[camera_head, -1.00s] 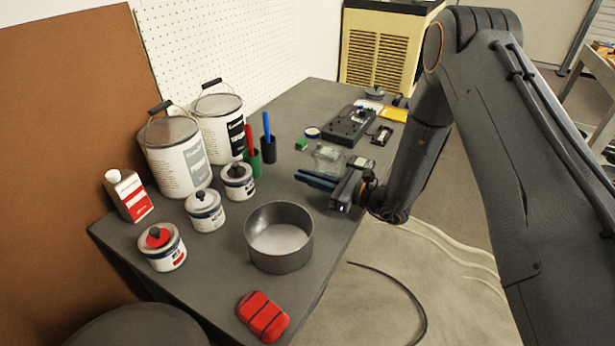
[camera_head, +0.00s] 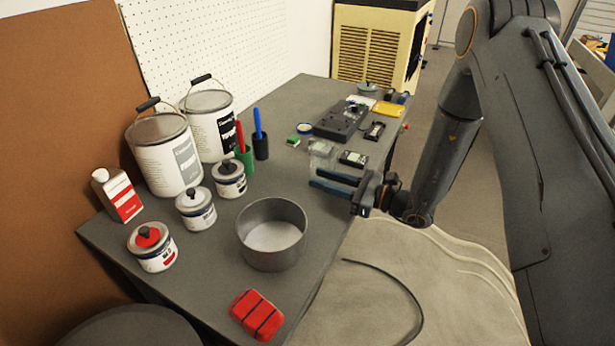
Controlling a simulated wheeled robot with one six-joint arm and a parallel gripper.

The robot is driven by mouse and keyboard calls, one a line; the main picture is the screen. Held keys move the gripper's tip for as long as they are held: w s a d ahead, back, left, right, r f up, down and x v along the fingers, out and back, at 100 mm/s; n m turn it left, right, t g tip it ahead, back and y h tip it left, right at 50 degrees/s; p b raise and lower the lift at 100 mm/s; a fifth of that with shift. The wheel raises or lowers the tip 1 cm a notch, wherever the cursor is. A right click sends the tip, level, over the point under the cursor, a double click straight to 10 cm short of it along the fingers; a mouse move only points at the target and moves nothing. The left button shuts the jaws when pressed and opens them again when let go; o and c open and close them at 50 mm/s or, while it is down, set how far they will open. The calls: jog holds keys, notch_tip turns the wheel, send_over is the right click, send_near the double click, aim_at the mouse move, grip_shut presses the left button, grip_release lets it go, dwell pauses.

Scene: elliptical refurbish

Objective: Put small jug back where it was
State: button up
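No thing is clearly a small jug. A small white bottle with a cap and a red label (camera_head: 118,196) stands upright at the table's left edge. A clear see-through container (camera_head: 321,150) sits on the table just beyond my gripper; its exact shape is too small to tell. My gripper (camera_head: 317,179) is over the table's right edge, its two dark blue fingers apart and pointing left. Nothing shows between the fingers. The gripper appears clear of the see-through container.
Two large paint cans (camera_head: 163,155) and several small cans (camera_head: 196,209) stand on the left. A round grey pan (camera_head: 272,236) and a red block (camera_head: 257,315) are in front. A dark device (camera_head: 340,121) and small items lie at the back. Bare table (camera_head: 290,185) lies left of my fingers.

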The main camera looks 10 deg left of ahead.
jog(key=v, duration=0.5)
jog(key=shift+b, duration=0.3)
jog(key=s+d+r+n+g+h, duration=0.2)
jog(key=s+r+n+g+h, duration=0.25)
jog(key=s, duration=0.45)
jog(key=s+d+r+n+g+h, duration=0.1)
jog(key=s+d+n+g+h, duration=0.2)
jog(key=s+n+g, duration=0.35)
jog(key=s+d+r+n+t+h, duration=0.2)
jog(key=s+d+n+t+h, duration=0.1)
jog(key=d, duration=0.5)
jog(key=s+d+r+n+t+h, duration=0.2)
jog(key=s+d+n+h, duration=0.1)
jog(key=d+n+h, duration=0.3)
jog(key=shift+s+d+t+h, duration=0.25)
jog(key=shift+d+t+h, duration=0.15)
jog(key=shift+d, duration=0.6)
jog(key=shift+s+a+r+n+p, duration=0.1)
jog(key=shift+a+r+n+p, duration=0.15)
jog(key=shift+a+n+p, duration=0.25)
